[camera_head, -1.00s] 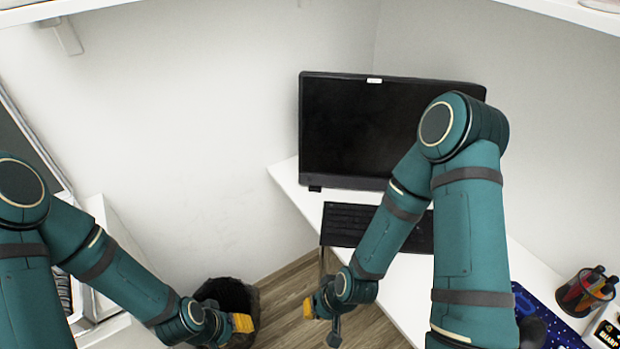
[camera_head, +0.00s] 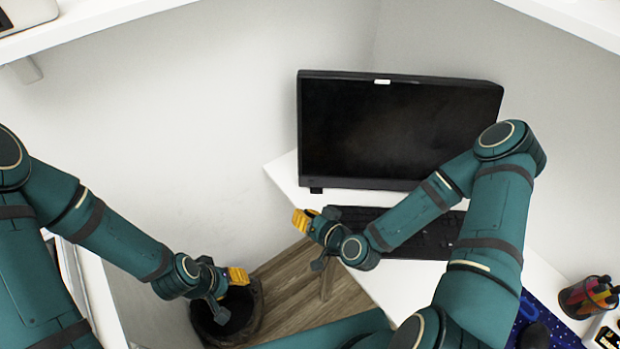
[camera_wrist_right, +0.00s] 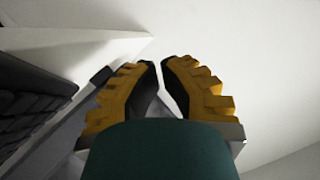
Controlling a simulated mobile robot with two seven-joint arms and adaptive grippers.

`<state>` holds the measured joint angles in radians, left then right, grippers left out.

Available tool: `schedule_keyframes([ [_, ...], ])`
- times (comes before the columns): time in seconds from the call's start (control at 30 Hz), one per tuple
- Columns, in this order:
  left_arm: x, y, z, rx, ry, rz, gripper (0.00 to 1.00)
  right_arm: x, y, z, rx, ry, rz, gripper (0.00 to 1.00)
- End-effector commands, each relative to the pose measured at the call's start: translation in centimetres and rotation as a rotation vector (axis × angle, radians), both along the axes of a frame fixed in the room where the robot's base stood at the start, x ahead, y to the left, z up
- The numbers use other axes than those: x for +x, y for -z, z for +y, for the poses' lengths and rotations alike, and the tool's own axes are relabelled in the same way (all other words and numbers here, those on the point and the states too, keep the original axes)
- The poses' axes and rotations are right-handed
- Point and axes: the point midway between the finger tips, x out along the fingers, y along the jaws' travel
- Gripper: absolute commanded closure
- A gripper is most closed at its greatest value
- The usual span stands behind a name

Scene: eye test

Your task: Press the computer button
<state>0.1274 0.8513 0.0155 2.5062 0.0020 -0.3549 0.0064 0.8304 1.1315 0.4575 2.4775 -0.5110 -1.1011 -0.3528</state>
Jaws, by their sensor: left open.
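The computer (camera_head: 400,125) is a black screen standing on the white desk, with a dark display. A small white tab (camera_head: 382,82) sits on its top edge; I cannot make out which part is the button. My right gripper (camera_head: 302,220) is left of the keyboard, below the screen's lower left corner and apart from it. In the right wrist view its yellow fingers (camera_wrist_right: 159,66) are close together with a narrow gap and nothing between them. My left gripper (camera_head: 238,276) is open and empty, further left and lower, above a dark bin.
A black keyboard (camera_head: 425,238) lies before the screen, partly hidden by my right arm. The dark bin (camera_head: 228,325) stands on the wooden floor. A pen holder (camera_head: 588,296) and a blue mat (camera_head: 545,312) are at the right. White shelves cross the top corners.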

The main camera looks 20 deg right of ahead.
Motion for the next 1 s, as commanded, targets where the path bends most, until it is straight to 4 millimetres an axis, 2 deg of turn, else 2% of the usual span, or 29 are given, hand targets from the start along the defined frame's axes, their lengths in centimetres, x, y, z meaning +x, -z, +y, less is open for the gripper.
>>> schedule_keyframes([
  [0.27, 0.0, 0.1, 0.0, 0.000, 0.000, 0.000, 0.53, 0.4, 0.1, -0.1, 0.000, -0.001, 0.002, 1.00],
  [0.8, -0.2, 1.0, 0.0, -0.001, 0.005, 0.005, 0.53, 6.3, 1.5, -2.3, -0.002, -0.001, 0.001, 1.00],
  [1.0, -0.4, 1.5, -0.1, -0.002, 0.008, 0.010, 0.53, 7.7, 1.7, -2.8, -0.001, -0.002, 0.001, 1.00],
])
